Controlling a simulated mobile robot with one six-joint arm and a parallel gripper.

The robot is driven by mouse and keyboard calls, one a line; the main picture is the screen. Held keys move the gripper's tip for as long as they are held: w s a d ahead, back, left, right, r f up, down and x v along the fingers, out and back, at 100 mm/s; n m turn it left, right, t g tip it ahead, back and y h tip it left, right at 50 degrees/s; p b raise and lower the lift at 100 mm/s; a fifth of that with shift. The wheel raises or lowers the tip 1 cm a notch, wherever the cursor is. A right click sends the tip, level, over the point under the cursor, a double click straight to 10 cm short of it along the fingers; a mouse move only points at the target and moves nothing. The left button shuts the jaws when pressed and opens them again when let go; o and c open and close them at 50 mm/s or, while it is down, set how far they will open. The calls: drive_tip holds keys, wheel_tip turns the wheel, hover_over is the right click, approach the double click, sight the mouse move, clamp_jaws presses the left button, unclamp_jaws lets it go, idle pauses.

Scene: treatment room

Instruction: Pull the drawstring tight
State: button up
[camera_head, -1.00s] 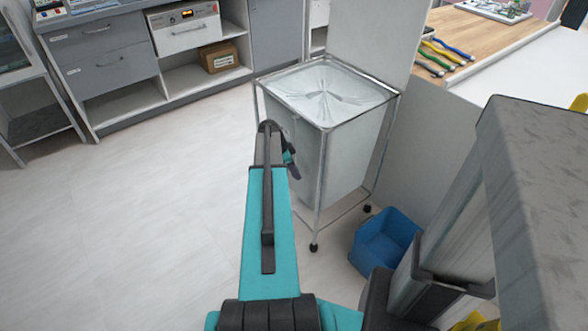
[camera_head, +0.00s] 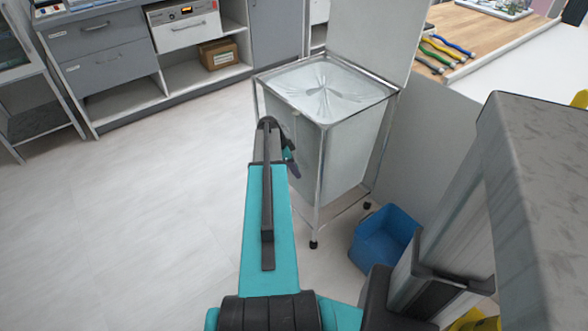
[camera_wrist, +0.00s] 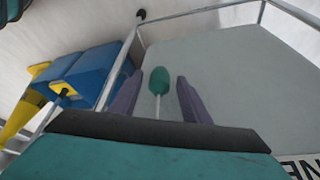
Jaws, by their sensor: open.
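A pale bag (camera_head: 345,150) hangs in a metal-framed stand (camera_head: 322,165). Its top (camera_head: 322,90) is drawn into folds that meet near the middle. A green toggle (camera_wrist: 161,102) on a thin white cord (camera_wrist: 158,108) shows in the wrist view. My gripper (camera_wrist: 160,76) is open, with one purple finger on each side of the toggle. A gap seems to show on both sides, so it is not visibly gripped. In the head view my gripper (camera_head: 292,166) is at the stand's front left side, partly hidden by my arm.
A blue bin (camera_head: 384,238) stands on the floor to the right of the stand and also shows in the wrist view (camera_wrist: 95,72). A light panel (camera_head: 378,40) rises behind the stand. Grey cabinets (camera_head: 105,60) line the back. The floor at left is clear.

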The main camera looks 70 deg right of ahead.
drive_tip(key=v, duration=1.3)
drive_tip(key=shift+w+p, duration=0.15)
drive_tip(key=shift+p, duration=0.15)
drive_tip(key=shift+w+r, duration=0.1)
